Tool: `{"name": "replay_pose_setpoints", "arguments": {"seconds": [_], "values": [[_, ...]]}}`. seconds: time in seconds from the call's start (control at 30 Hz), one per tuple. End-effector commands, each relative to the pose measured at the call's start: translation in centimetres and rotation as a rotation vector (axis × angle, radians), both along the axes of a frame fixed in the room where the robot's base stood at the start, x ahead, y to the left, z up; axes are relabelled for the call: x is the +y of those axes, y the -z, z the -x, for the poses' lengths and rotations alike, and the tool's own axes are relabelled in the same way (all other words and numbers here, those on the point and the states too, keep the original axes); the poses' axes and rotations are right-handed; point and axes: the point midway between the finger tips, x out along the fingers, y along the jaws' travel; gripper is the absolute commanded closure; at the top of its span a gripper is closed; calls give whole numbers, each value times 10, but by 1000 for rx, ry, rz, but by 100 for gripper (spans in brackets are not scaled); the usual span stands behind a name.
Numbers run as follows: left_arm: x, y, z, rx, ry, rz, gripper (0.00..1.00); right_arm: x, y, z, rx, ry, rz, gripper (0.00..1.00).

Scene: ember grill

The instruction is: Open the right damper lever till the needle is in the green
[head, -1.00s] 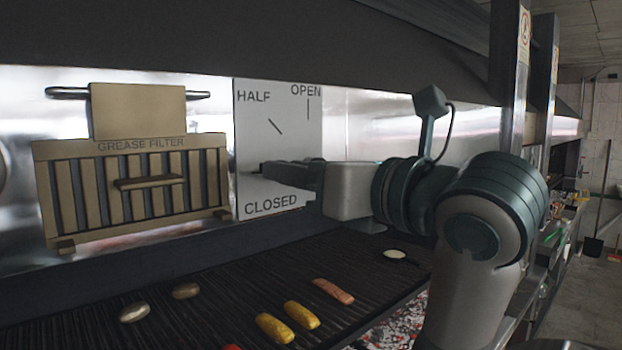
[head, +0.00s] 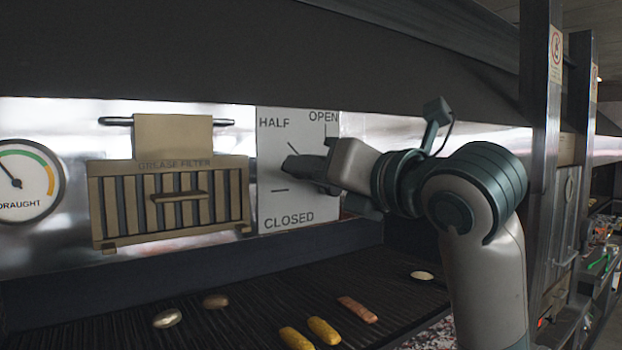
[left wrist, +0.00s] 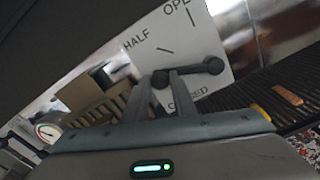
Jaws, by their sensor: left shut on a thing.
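The damper plate (head: 270,211), white and marked HALF, OPEN and CLOSED, is on the back wall. My left gripper (head: 290,164) is in front of it, near the HALF mark and above the CLOSED tick. In the left wrist view, the dark damper lever (left wrist: 213,66) shows its round pivot, and its knob end is between the fingers of my left gripper (left wrist: 161,78), which is shut on it. In the head view the fingers hide most of the lever. The draught gauge (head: 27,180) has its needle pointing up-left, left of the clearly green band. My right gripper is not in view.
A tan grease filter (head: 170,200) with a handle is left of the plate. Below is the dark grill (head: 240,285) with mushrooms, yellow pieces and a sausage (head: 357,309). A dark hood (head: 250,50) overhangs above, and a metal post (head: 540,150) stands at right.

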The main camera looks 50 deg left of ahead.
Motion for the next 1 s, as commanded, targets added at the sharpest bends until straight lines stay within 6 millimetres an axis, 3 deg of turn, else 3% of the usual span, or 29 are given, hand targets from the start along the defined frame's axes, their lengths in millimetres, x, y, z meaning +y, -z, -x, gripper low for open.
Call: {"name": "replay_pose_setpoints", "arguments": {"seconds": [0.4,0.43,0.5,1.0], "values": [[0,-4,-2,49,0,-3,100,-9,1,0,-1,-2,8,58],[0,-4,-2,49,0,-3,73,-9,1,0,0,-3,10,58],[0,-4,-2,49,0,-3,58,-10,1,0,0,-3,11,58],[-8,-3,-2,48,2,-3,58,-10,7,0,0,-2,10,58]]}}
